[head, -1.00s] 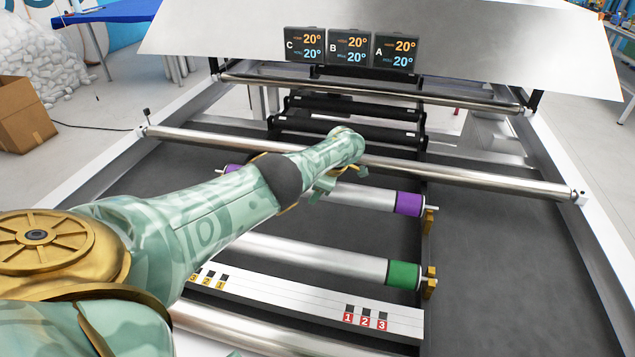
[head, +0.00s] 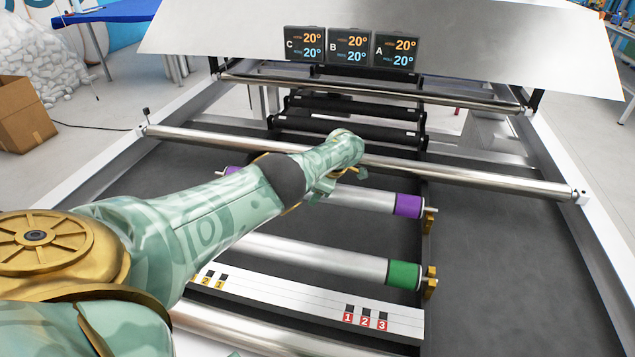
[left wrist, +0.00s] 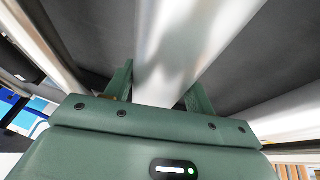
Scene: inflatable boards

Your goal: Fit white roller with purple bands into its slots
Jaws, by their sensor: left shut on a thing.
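The white roller with purple bands (head: 365,197) lies across the dark bed in the head view. Its right purple band (head: 408,205) and end pin are beside a brass bracket (head: 429,220); I cannot tell whether the pin is seated. Its left purple band (head: 232,170) shows just past my arm, and the left bracket is hidden. My left gripper (head: 325,188) is shut on the roller near its middle. In the left wrist view the pale roller (left wrist: 185,50) runs between the two green fingers (left wrist: 160,90). My right gripper is not in view.
A roller with a green band (head: 310,257) lies nearer, its right end at another brass bracket (head: 429,284). A white numbered strip (head: 300,303) is in front. A long metal bar (head: 480,177) crosses just behind the purple-banded roller. Dark bed to the right is clear.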

